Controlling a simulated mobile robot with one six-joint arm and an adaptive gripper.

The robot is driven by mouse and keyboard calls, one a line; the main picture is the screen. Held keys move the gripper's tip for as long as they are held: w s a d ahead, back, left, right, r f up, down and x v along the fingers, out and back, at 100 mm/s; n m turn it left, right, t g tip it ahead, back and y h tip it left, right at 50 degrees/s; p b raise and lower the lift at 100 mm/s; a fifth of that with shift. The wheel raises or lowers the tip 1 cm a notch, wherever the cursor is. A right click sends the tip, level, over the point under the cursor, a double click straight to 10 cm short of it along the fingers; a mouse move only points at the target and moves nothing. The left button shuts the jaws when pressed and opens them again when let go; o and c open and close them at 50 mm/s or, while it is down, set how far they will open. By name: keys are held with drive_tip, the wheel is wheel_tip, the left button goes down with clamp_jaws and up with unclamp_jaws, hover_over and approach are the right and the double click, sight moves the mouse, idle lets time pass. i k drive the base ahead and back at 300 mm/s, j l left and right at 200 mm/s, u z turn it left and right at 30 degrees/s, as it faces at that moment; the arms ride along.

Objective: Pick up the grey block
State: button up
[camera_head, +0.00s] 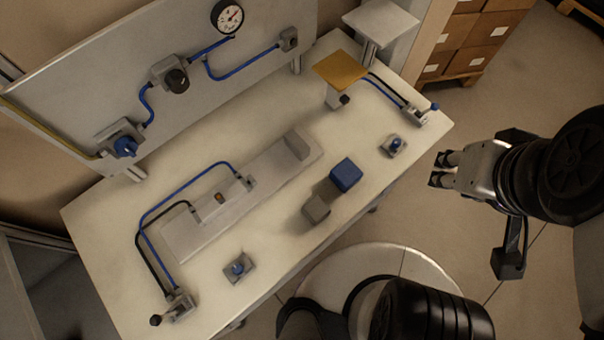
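A small grey block (316,209) sits on the white table near its front edge. A blue block (345,175) stands just behind it and to its right, very close; I cannot tell whether they touch. My gripper (439,169) is off to the right, beyond the table's right edge, pointing left. Its two fingers are apart with nothing between them, so it is open and empty. It is well clear of both blocks.
A long grey fixture (212,226) lies behind the blocks. Small bases with blue knobs stand at front left (238,267) and right (394,146). A yellow plate (341,70) stands on a post farther back. An upright panel (110,65) with gauge and hoses lines the table's back.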

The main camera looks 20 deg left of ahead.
sight(316, 210)
drive_tip(key=u, duration=1.4)
drive_tip(key=k+j+z, duration=0.45)
drive_tip(key=l, duration=0.25)
drive_tip(key=i+l+z, duration=0.1)
drive_tip(key=i+l, duration=0.05)
drive_tip(key=l, duration=0.1)
